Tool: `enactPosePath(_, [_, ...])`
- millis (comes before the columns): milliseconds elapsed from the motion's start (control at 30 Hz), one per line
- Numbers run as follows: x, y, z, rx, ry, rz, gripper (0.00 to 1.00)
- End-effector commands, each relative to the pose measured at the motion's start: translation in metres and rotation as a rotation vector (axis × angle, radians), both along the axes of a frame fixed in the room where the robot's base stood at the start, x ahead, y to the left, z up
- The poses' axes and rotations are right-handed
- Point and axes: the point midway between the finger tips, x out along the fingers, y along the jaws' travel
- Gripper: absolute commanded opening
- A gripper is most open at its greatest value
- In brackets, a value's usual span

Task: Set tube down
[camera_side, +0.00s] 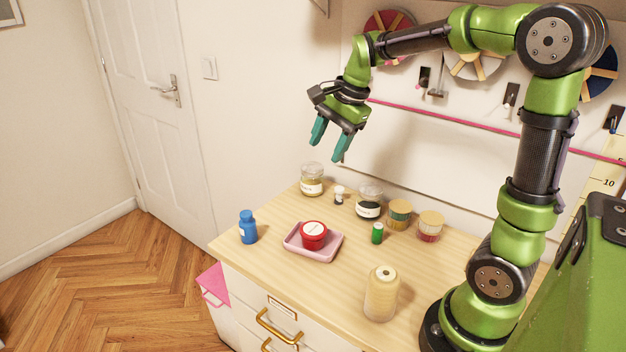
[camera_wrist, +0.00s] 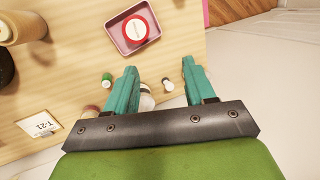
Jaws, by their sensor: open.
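My gripper (camera_side: 327,146) is open and empty, raised high above the back left part of the wooden counter. In the wrist view its two teal fingers (camera_wrist: 159,66) are apart with nothing held between them. A small green cylinder (camera_side: 377,233) with a pale top stands upright right of the tray; it also shows in the wrist view (camera_wrist: 107,79). A small white container (camera_side: 339,195) stands between two glass jars; it shows near the right finger in the wrist view (camera_wrist: 167,84). I cannot tell for sure which small item is the tube.
A pink tray (camera_side: 322,254) holds a red tin (camera_side: 314,234). A blue bottle (camera_side: 248,227) stands left, a thread cone (camera_side: 382,294) at front. Jars (camera_side: 312,180), (camera_side: 369,201) and tins (camera_side: 399,214), (camera_side: 430,227) line the back. Bare wood lies between the tray and cone.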

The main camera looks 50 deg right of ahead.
Motion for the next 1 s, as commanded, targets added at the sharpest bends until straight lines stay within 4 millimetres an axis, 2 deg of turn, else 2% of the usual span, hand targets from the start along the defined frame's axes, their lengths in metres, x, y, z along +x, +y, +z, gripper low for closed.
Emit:
enactPosePath(33, [-0.018, 0.023, 0.011, -0.037, -0.063, 0.143, 0.54])
enactPosePath(200, [-0.074, 0.081, 0.022, -0.216, -0.245, 0.602, 0.54])
enactPosePath(300, [-0.102, 0.104, 0.018, -0.332, -0.33, 0.822, 0.54])
enactPosePath(400, [-0.122, 0.117, 0.012, -0.429, -0.389, 0.98, 0.54])
enactPosePath(600, [-0.138, 0.126, 0.004, -0.522, -0.433, 1.113, 0.54])
enactPosePath(1000, [-0.139, 0.126, 0.004, -0.523, -0.433, 1.117, 0.54])
